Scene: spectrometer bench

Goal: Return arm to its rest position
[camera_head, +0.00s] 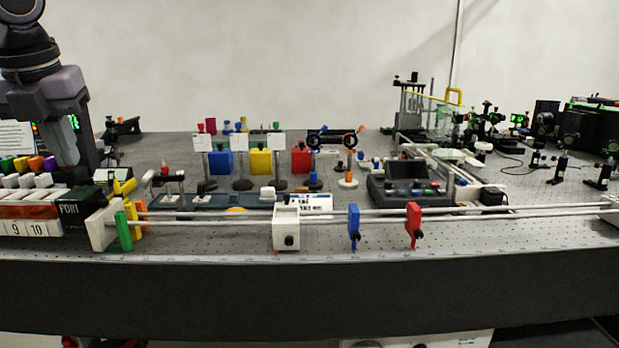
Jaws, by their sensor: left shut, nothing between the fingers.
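My left arm comes in at the upper left, and its grey gripper (66,150) points down over the left end of the bench. It is shut and empty, its fingers above and just behind the row of colored caps and the box marked "PORT" (76,214). Whether the fingertips touch anything behind that row cannot be told. My right gripper is not in view.
A long rail (330,217) runs along the front of the bench (200,247), carrying a white carriage (286,228), a blue clamp (354,227) and a red clamp (413,226). Behind stand colored filter blocks (260,162) and a dark control box (408,188). Optics crowd the right.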

